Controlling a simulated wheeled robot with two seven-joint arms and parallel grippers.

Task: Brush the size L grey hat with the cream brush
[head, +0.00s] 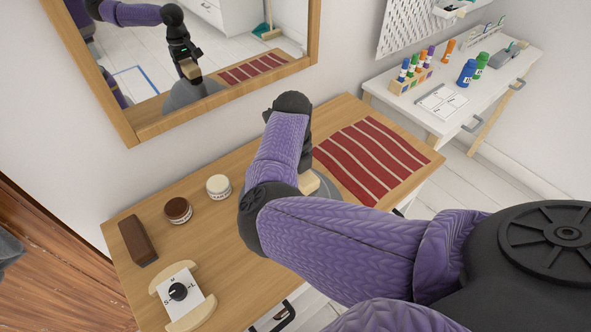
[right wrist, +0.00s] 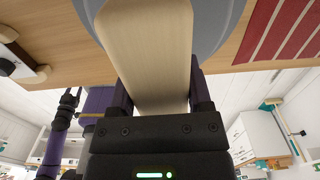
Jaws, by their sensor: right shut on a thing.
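The grey hat (head: 326,190) lies on the wooden desk, largely hidden behind my right arm; its edge also shows in the right wrist view (right wrist: 222,25). My right gripper (right wrist: 158,100) is shut on the cream brush (right wrist: 150,50), which shows as a small pale block in the head view (head: 308,182). The brush is at the hat, and the mirror shows it at the hat's top; whether it touches cannot be told. A small dark gripper on a purple arm, seemingly my left one (right wrist: 69,101), shows in the right wrist view; its jaws are unclear.
A brown brush (head: 138,242), a brown jar (head: 178,210), a cream jar (head: 218,187) and a sizing device with a dial (head: 178,292) stand on the left of the desk. A red-striped mat (head: 370,160) lies right. A mirror (head: 135,130) is behind; a white side table (head: 440,103) stands beyond.

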